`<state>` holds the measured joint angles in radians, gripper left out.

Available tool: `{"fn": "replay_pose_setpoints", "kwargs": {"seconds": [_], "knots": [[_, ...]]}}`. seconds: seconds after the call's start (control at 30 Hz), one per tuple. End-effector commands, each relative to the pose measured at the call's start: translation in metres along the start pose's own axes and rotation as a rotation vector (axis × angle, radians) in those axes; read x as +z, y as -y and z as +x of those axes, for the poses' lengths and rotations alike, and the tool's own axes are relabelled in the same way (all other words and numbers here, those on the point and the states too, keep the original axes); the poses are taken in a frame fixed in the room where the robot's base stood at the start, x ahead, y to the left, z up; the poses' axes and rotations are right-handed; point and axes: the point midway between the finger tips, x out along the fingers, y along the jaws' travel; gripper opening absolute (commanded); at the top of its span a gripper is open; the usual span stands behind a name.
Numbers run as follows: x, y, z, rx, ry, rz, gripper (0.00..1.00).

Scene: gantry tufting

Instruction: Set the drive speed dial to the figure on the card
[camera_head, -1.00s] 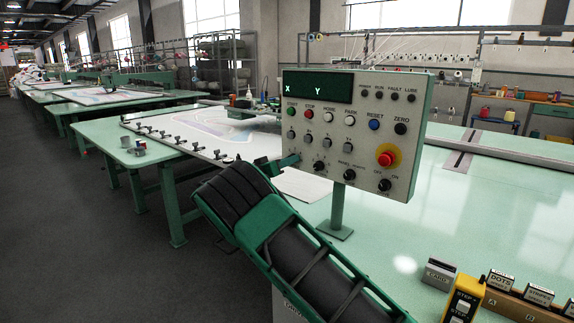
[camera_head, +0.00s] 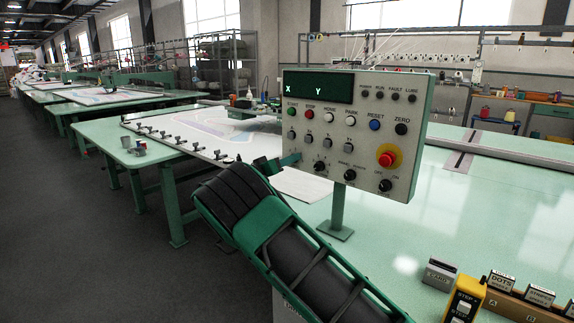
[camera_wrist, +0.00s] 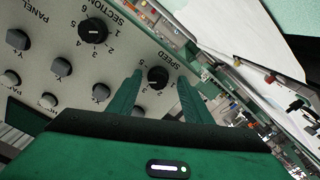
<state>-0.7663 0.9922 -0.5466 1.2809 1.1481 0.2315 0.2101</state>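The black speed dial (camera_wrist: 158,77) sits on the pale control panel (camera_head: 300,110), beside the word SPEED and a ring of small figures. In the wrist view, my gripper (camera_wrist: 160,74) is open, with its two green fingers on either side of the dial and gaps showing; I see no clear contact. Its pointer setting is too small to read surely. In the head view, my gripper's end is at the panel's lower left edge and hides that dial.
The section dial (camera_wrist: 93,31) is close beside the speed dial. A red emergency button (camera_head: 386,159) and several buttons share the panel. A yellow step pendant (camera_head: 465,298) and a labelled rack (camera_head: 515,305) stand at lower right. The green table (camera_head: 480,220) behind is mostly clear.

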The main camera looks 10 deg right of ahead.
Motion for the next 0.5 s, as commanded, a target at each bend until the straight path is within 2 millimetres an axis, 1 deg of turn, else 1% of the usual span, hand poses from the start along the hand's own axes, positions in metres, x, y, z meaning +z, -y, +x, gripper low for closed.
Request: {"fn": "replay_pose_setpoints", "kwargs": {"seconds": [0.17,0.27,0.37,0.5], "knots": [[0.001,-0.001,-0.001,0.002,0.002,-0.001,0.45],[0.001,0.000,-0.007,0.001,0.002,-0.001,0.45],[0.001,0.000,-0.021,0.000,0.001,-0.001,0.45],[0.001,0.001,-0.048,-0.001,0.001,-0.002,0.45]]}}
